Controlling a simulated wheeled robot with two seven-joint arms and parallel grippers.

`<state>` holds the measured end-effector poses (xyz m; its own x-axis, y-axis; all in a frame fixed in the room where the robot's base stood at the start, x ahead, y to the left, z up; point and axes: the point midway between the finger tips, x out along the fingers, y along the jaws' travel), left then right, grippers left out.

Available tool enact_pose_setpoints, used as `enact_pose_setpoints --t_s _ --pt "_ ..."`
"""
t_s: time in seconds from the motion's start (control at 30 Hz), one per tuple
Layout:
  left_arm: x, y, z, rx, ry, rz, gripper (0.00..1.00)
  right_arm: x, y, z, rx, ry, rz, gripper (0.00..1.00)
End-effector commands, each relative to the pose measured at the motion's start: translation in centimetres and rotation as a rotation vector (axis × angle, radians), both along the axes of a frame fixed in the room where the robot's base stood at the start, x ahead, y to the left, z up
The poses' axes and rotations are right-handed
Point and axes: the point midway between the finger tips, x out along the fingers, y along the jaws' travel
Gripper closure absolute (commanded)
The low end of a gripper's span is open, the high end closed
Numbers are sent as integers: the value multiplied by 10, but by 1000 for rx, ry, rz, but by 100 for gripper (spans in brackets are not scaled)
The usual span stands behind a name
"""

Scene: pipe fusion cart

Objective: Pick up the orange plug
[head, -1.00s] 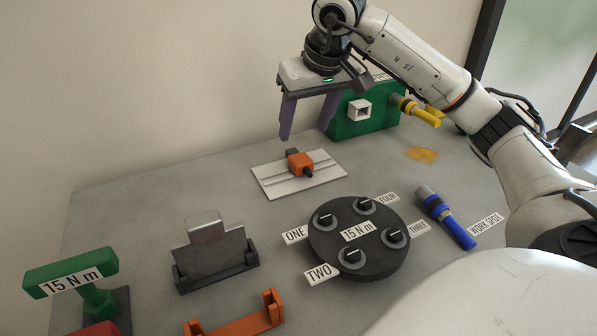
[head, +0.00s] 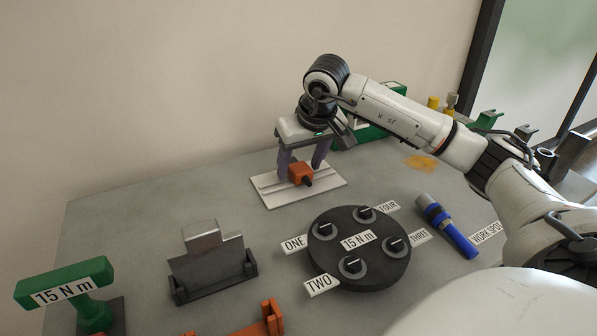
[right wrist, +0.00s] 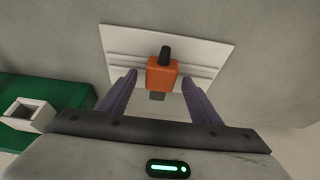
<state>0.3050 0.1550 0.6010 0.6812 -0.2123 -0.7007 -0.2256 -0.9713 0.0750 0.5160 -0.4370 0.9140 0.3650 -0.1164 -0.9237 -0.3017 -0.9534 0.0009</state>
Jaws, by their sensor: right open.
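The orange plug (head: 301,173) has an orange block body with dark ends and lies on a white grooved plate (head: 322,191) towards the back of the table. It also shows in the right wrist view (right wrist: 162,73), on the plate (right wrist: 215,54). My right gripper (head: 301,174) is above the plate with its two purple fingers pointing down on either side of the plug. In the right wrist view the right gripper (right wrist: 160,85) is open, with the plug between and slightly beyond the fingertips and gaps on both sides. My left gripper is not in view.
A round black fixture (head: 377,271) with several knobs stands in front of the plate. A blue tool (head: 446,226) lies to its right. A grey stand (head: 211,267), a green 15 N m sign (head: 64,291) and an orange holder (head: 262,322) are at left. A green block (head: 372,133) stands behind.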

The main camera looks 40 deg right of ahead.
Motion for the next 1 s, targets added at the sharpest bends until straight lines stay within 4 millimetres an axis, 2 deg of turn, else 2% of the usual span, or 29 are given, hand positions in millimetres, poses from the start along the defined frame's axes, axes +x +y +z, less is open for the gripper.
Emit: enact_pose_setpoints --t_s 0.1,0.3,0.4,0.67,0.77,1.0 --pt "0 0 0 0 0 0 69 0 0 0 0 0 0 42" --pt "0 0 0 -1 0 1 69 0 0 0 0 0 0 76" --pt "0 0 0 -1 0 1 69 0 0 1 1 -1 0 89" --pt "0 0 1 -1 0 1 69 1 0 6 0 -3 -1 89" --pt "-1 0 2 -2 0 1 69 1 0 20 1 -5 -1 89" --pt "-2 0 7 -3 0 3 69 2 1 70 3 -6 0 89"
